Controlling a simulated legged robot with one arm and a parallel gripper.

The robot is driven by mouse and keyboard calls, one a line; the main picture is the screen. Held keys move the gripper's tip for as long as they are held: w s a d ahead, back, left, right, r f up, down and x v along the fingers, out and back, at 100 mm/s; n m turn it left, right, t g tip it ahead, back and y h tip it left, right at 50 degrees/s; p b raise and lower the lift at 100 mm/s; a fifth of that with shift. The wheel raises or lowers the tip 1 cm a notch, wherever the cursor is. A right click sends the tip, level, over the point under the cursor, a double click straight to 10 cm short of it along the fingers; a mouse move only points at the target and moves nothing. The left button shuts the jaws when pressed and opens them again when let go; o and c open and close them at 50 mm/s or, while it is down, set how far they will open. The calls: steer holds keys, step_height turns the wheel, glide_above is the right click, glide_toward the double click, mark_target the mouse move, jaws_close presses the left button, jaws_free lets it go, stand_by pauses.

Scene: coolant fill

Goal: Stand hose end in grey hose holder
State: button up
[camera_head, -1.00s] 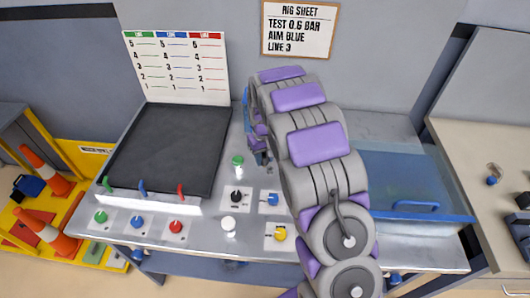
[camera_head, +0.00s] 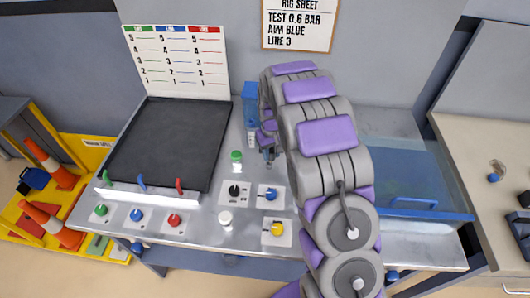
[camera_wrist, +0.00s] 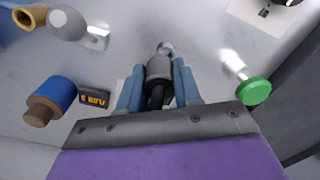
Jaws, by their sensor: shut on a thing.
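My gripper (camera_wrist: 157,92) is shut on a dark grey cylindrical piece with a rounded metallic tip, the hose end (camera_wrist: 160,69), held between its two blue-grey fingers. The hose end points away from the wrist, over the metal bench top. In the head view my gripper (camera_head: 268,152) is small and partly hidden by my arm, above the back-middle of the bench. I cannot clearly pick out the grey hose holder. A grey rounded piece (camera_wrist: 66,22) beside a small bracket shows at upper left in the wrist view; I cannot tell whether it is the holder.
A blue cylinder with a brown end (camera_wrist: 50,100) and a small black label (camera_wrist: 94,97) are left. Knob plates (camera_head: 235,192) line the bench front. A blue tray (camera_head: 415,180) is right.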

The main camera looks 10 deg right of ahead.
steer(key=shift+d, duration=0.75)
steer(key=shift+a, duration=1.45)
steer(key=shift+d, duration=1.6)
steer(key=shift+a, duration=1.15)
steer(key=shift+d+p, duration=0.45)
steer(key=shift+d, duration=0.35)
steer(key=shift+a+f, duration=0.1)
steer(key=shift+a, duration=0.65)
steer(key=shift+d+f, duration=0.5)
steer(key=shift+d, duration=0.1)
steer(key=shift+a+r, duration=0.35)
steer(key=shift+a, duration=0.1)
